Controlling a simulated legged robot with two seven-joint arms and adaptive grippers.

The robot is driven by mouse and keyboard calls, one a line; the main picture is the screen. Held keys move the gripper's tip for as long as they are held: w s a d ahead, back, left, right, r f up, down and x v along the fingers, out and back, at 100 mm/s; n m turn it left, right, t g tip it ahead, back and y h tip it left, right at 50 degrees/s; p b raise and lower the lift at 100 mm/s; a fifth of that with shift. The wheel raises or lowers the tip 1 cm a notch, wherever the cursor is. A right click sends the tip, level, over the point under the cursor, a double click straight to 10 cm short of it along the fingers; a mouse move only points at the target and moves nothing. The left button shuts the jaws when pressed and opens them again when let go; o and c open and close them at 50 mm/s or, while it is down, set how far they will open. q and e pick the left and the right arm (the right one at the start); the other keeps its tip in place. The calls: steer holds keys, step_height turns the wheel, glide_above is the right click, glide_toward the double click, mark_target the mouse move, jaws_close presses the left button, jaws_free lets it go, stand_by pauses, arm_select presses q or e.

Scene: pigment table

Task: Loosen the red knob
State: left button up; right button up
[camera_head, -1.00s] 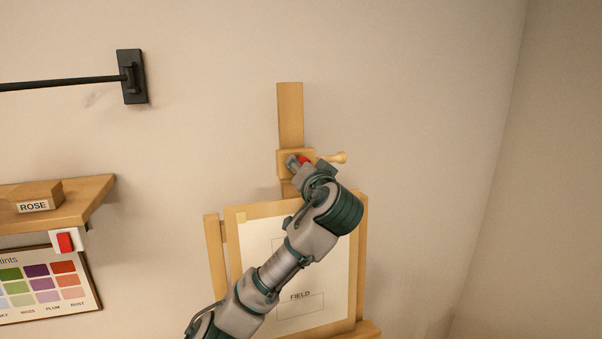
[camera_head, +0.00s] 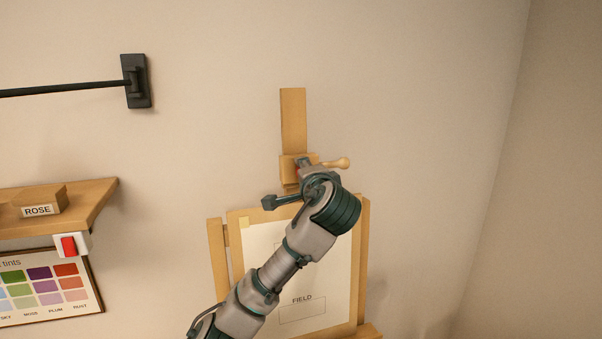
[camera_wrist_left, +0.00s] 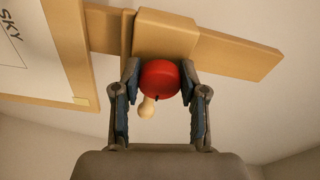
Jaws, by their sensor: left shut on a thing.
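The red knob (camera_wrist_left: 160,79) is a round disc on the wooden block (camera_wrist_left: 165,38) of the easel's upright post. In the left wrist view my left gripper (camera_wrist_left: 160,82) has one finger on each side of the knob and is shut on it. In the head view my left gripper (camera_head: 303,168) is at the block (camera_head: 287,168), and my wrist hides most of the knob. A pale wooden peg handle (camera_head: 338,163) sticks out to the right of the block. It also shows below the knob in the wrist view (camera_wrist_left: 147,108). My right gripper is not in view.
The easel's post (camera_head: 293,120) rises above a framed sheet marked FIELD (camera_head: 303,260). At left are a wooden shelf (camera_head: 90,205) with a ROSE block (camera_head: 40,200), a red switch (camera_head: 69,246) and a tint chart (camera_head: 40,290). A black wall rail (camera_head: 60,90) runs above. The wall at right is clear.

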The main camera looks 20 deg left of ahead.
arm_select(q)
steer(key=shift+d+m, duration=0.2)
steer(key=shift+m, duration=0.1)
steer(key=o, duration=1)
steer(key=shift+o, duration=0.6)
steer(key=shift+s+d, duration=0.1)
steer(key=shift+d, duration=0.1)
steer(key=d+v, duration=0.1)
steer(key=v, duration=1.1)
steer(key=shift+d, duration=0.3)
steer(key=shift+a+r, duration=0.1)
